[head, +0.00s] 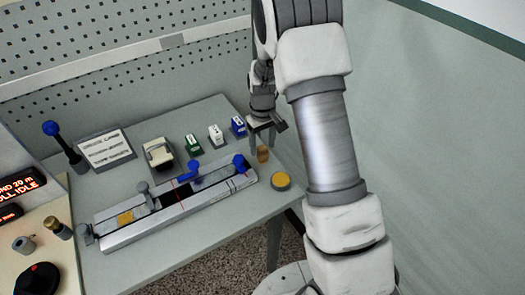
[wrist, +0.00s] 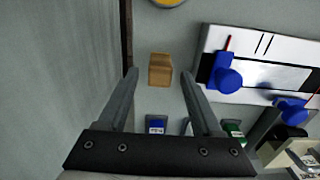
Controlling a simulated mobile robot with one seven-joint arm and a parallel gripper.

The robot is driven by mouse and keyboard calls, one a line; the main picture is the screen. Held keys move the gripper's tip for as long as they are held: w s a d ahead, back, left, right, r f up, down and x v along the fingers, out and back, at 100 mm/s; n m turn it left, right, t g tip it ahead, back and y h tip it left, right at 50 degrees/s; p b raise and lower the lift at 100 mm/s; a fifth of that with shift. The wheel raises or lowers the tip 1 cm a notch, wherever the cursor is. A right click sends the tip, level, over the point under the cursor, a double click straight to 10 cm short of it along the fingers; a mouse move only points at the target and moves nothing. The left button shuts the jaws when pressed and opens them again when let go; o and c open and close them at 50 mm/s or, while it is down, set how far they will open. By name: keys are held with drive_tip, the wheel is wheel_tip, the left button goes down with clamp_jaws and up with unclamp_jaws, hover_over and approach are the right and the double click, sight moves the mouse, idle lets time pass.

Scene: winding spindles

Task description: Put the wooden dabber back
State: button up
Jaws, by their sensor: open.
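The wooden dabber (head: 263,154) is a small brown piece standing on the grey table near its right edge. In the wrist view the dabber (wrist: 160,70) lies in line with the gap between my fingertips, with clear space on both sides. My gripper (wrist: 160,73) is open and empty. In the head view my gripper (head: 270,125) is behind the dabber, apart from it. A round yellow-orange pad (head: 281,180) in a grey dish sits just in front of the dabber; its edge shows at the top of the wrist view (wrist: 168,2).
A long metal rail fixture (head: 180,208) with blue knobs (head: 193,170) lies left of the dabber. Green, white and blue small boxes (head: 238,126) stand behind it. A sign (head: 105,148) and a blue-topped post (head: 52,130) are at the back left. The table edge is close by.

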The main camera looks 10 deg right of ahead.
sight(263, 148)
drive_tip(key=s+r+m+t, duration=0.1)
drive_tip(key=s+r, duration=0.4)
drive_tip(key=r, duration=0.7)
drive_tip(key=s+r+m+t, duration=0.15)
drive_tip(key=s+r, duration=0.35)
drive_tip(key=r, duration=0.6)
drive_tip(key=s+r+m+t, duration=0.1)
drive_tip(key=s+r+t, duration=0.2)
drive_tip(key=s, duration=1.4)
drive_tip(key=shift+r, duration=0.95)
drive_tip(key=shift+a, duration=0.1)
